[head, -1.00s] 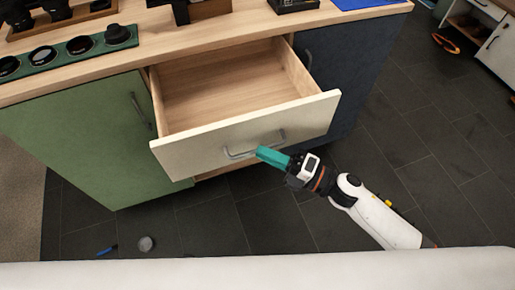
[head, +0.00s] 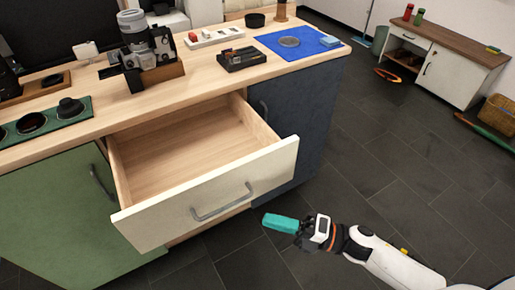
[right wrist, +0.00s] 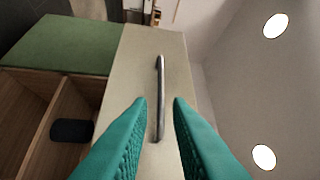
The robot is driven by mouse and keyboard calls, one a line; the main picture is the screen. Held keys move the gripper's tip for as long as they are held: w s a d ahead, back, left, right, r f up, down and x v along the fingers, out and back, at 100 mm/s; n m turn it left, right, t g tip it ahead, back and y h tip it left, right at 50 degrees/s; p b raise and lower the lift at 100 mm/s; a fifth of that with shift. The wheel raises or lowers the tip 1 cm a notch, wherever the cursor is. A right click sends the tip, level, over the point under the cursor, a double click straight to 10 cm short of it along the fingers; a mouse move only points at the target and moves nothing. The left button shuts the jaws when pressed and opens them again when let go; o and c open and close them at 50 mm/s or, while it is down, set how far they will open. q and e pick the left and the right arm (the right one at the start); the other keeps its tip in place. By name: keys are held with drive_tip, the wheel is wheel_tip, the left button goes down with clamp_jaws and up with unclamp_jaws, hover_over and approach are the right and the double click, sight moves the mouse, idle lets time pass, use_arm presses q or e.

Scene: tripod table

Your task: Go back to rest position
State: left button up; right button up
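My right gripper (head: 268,222), with teal fingers, is in the head view in front of the open drawer, to the right of its handle and apart from it. In the right wrist view its two fingers (right wrist: 160,100) stand apart with nothing held between them. The cream drawer front (head: 165,217) has a grey bar handle (head: 222,203); the handle also shows in the right wrist view (right wrist: 160,75) beyond the fingers. The drawer (head: 180,165) is pulled out and looks empty in the head view. My left gripper is not in view.
A camera (head: 146,48) on a stand, a black tray (head: 243,59) and a blue mat (head: 298,42) are on the worktop. A dark object (right wrist: 72,130) lies in a wooden compartment in the right wrist view. Dark floor (head: 390,170) lies open to the right.

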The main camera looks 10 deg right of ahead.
drive_tip(key=w+d+f+m+t+h, duration=0.3)
drive_tip(key=d+f+m+h, duration=0.1)
drive_tip(key=f+m+h, duration=0.3)
drive_tip(key=w+d+f+m+t+h, duration=0.2)
drive_tip(key=w+d+f+m+h, duration=0.25)
drive_tip(key=f+m, duration=0.45)
drive_tip(key=s+d+f+m+g+h, duration=0.3)
drive_tip(key=s+f+m+g+h, duration=0.25)
drive_tip(key=s+f+m, duration=0.55)
drive_tip(key=s+a+f+m+g, duration=0.3)
drive_tip(key=s+f+g, duration=0.3)
drive_tip(key=s+f, duration=0.3)
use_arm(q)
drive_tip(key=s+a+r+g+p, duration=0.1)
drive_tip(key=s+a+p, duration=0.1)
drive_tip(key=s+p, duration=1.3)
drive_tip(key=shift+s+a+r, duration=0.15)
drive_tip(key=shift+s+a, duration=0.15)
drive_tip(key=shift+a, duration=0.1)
use_arm(e)
drive_tip(key=s+d+r+g, duration=0.1)
drive_tip(key=s+d, duration=0.2)
drive_tip(key=s, duration=1.3)
drive_tip(key=shift+d+h, duration=0.15)
drive_tip(key=shift+h, duration=0.15)
